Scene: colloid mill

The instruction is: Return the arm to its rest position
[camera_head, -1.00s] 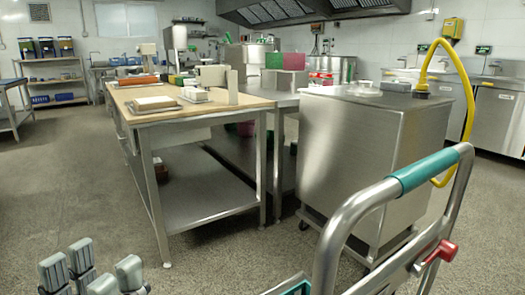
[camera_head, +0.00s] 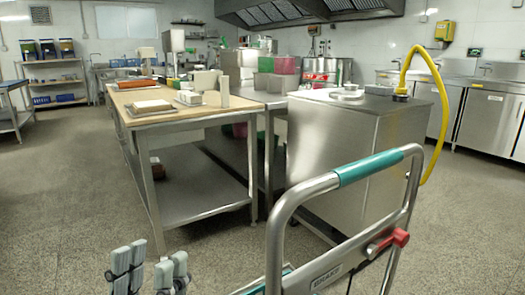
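My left gripper (camera_head: 148,272) shows at the bottom left of the head view, with its grey fingers pointing up. A gap shows between the fingers and nothing is in it. It is over the floor, in front of the wood-topped table and left of the cart handle, apart from both. The rest of my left arm is below the picture. My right gripper is not in view.
A steel cart handle (camera_head: 283,235) with a teal grip and red lever stands close at front right. Behind it are a steel cabinet (camera_head: 330,150) with a yellow hose (camera_head: 437,85) and a wood-topped table (camera_head: 150,119) carrying trays. The floor (camera_head: 60,200) at left is clear.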

